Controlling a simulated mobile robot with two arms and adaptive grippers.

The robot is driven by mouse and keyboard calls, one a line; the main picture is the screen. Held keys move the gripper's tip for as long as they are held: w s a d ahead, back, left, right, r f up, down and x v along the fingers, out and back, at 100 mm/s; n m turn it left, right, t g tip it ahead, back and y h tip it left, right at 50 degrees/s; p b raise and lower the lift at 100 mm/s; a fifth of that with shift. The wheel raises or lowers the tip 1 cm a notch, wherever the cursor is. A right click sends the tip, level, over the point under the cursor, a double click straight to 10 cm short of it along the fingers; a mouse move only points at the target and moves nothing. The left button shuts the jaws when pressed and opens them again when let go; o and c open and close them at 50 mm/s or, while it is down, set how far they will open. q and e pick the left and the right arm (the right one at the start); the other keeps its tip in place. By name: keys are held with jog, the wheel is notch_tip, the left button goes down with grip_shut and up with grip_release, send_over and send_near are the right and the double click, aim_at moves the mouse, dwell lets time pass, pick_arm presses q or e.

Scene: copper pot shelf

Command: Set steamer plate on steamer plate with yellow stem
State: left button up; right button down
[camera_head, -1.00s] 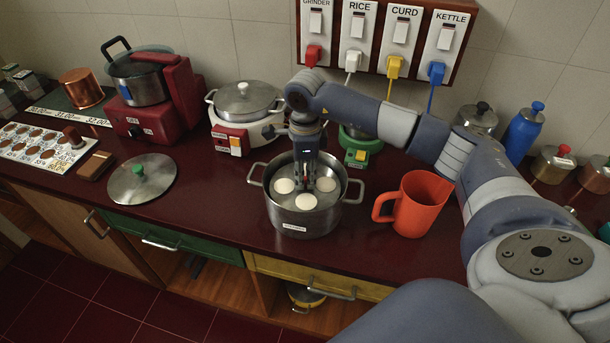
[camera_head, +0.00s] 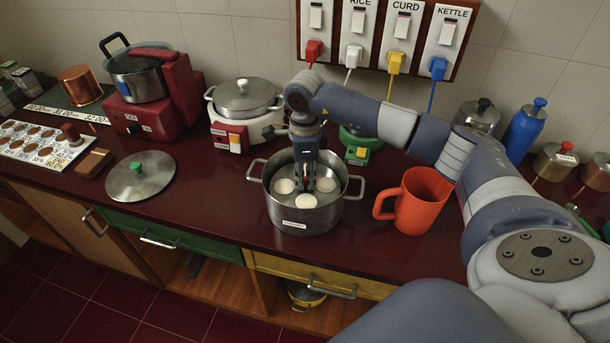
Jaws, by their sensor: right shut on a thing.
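A steel pot (camera_head: 303,219) with two side handles and a white label stands on the dark red counter. Inside it shows a steamer plate (camera_head: 290,203) with three white round pieces on it. My right gripper (camera_head: 305,187) points down into the pot, its fingers shut at the middle of the plate. What it grips there is mostly hidden by the fingers; it appears to be the plate's stem, whose colour I cannot make out. A second plate below, with a yellow stem, is not visible. My left gripper is not in view.
A red jug (camera_head: 414,201) stands close right of the pot. A steel lid with a green knob (camera_head: 140,176) lies to the left. A white cooker (camera_head: 243,108) and a green-based appliance (camera_head: 359,147) stand behind. Counter (camera_head: 215,205) is clear between lid and pot.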

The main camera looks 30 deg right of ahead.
jog(key=shift+f, duration=0.15)
dwell(0.3)
jog(key=c, duration=1.5)
grip_release()
jog(key=shift+o, duration=0.2)
notch_tip(320, 180, up, 12)
